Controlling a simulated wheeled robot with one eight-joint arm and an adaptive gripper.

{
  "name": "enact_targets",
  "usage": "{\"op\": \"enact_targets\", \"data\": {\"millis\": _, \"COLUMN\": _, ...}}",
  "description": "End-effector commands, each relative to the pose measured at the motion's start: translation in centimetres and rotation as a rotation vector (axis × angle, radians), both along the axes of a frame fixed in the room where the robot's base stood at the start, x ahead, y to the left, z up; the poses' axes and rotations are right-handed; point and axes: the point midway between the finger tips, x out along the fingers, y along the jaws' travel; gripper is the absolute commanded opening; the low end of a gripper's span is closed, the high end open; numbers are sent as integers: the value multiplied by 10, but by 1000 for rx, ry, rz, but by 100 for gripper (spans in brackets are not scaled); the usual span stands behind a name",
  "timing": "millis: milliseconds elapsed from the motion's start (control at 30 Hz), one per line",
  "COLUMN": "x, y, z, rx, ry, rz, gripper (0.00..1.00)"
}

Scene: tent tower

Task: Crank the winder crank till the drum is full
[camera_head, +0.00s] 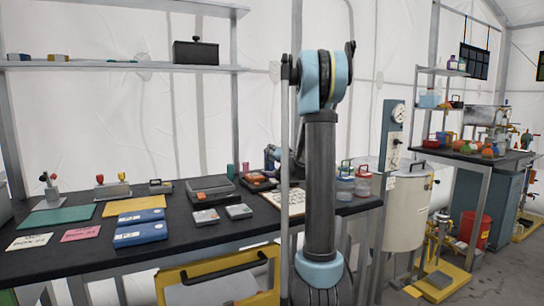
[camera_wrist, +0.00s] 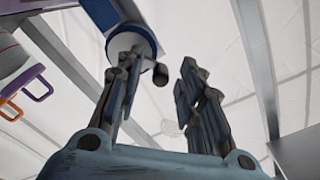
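In the wrist view, my gripper (camera_wrist: 160,66) is open, its two fingers well apart with nothing between their pads. I see no contact with the knob. In the head view, my arm hides most of the area around my gripper, and I cannot make out the winder or how full its drum is.
A black bench (camera_head: 185,225) holds a green mat (camera_head: 60,217), blue and yellow folders, and small grey boxes (camera_head: 239,211). Jars (camera_head: 345,186) stand right of my arm. A cream tank (camera_head: 405,210) is beyond. A yellow-framed case (camera_head: 220,280) is in front. Purple and orange handles (camera_wrist: 36,84) show left.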

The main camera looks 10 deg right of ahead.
Motion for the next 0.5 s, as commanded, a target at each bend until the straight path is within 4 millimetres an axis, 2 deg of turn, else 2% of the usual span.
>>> {"op": "enact_targets", "data": {"millis": 267, "x": 2, "y": 0, "z": 0, "rx": 0, "ry": 0, "rz": 0, "gripper": 35}}
{"op": "enact_targets", "data": {"millis": 300, "x": 2, "y": 0, "z": 0, "rx": 0, "ry": 0, "rz": 0, "gripper": 32}}
{"op": "enact_targets", "data": {"millis": 433, "x": 2, "y": 0, "z": 0, "rx": 0, "ry": 0, "rz": 0, "gripper": 3}}
{"op": "enact_targets", "data": {"millis": 500, "x": 2, "y": 0, "z": 0, "rx": 0, "ry": 0, "rz": -1, "gripper": 0}}
